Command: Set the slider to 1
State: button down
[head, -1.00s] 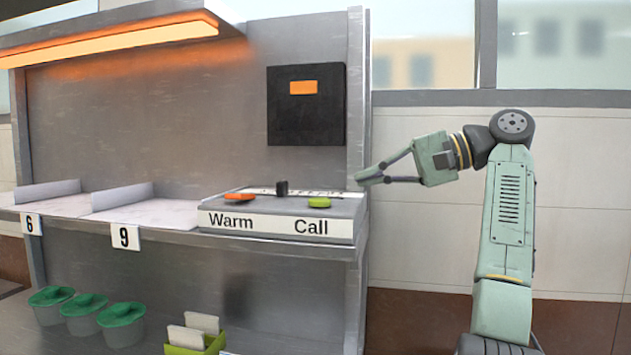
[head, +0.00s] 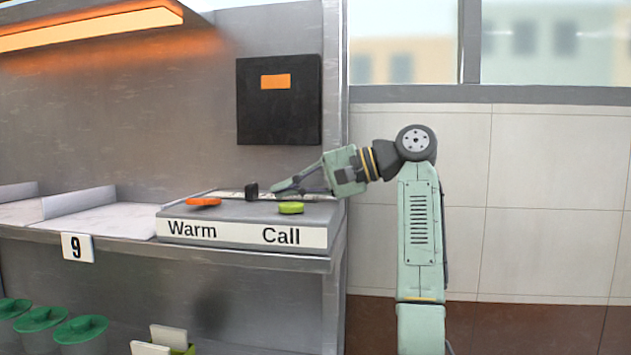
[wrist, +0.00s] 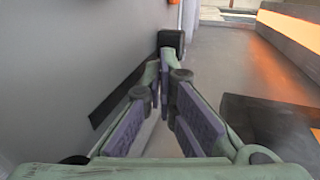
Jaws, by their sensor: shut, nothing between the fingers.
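The slider is a black knob (head: 251,190) on top of the grey control console, at the left of my gripper in the head view. A pale marked strip (head: 228,194) runs behind it; its markings are too small or hidden to read. My gripper (head: 276,189) is shut and empty, just right of the knob and low over the console top. In the wrist view the knob (wrist: 171,39) stands just beyond my fingertips (wrist: 164,68). I cannot tell whether they touch. A dark slot (wrist: 122,92) runs along the console surface there.
An orange button (head: 203,201) over "Warm" and a green button (head: 291,208) over "Call" sit on the console, the green one just below my gripper. A black panel (head: 279,120) with an orange display hangs behind. A heat lamp (head: 95,32) glows upper left.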

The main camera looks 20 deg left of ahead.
aim_at(240, 199)
jog(key=shift+s+a, duration=0.15)
jog(key=shift+a, duration=0.45)
jog(key=shift+s+a, duration=0.15)
jog(key=shift+a, duration=0.45)
jog(key=a+p, duration=0.1)
jog(key=a, duration=0.1)
jog(key=s+a, duration=0.1)
jog(key=a, duration=0.1)
jog(key=s+a+p, duration=0.1)
jog(key=a, duration=0.2)
jog(key=shift+r+p, duration=0.1)
jog(key=shift+p, duration=0.2)
jog(key=shift+w, duration=0.15)
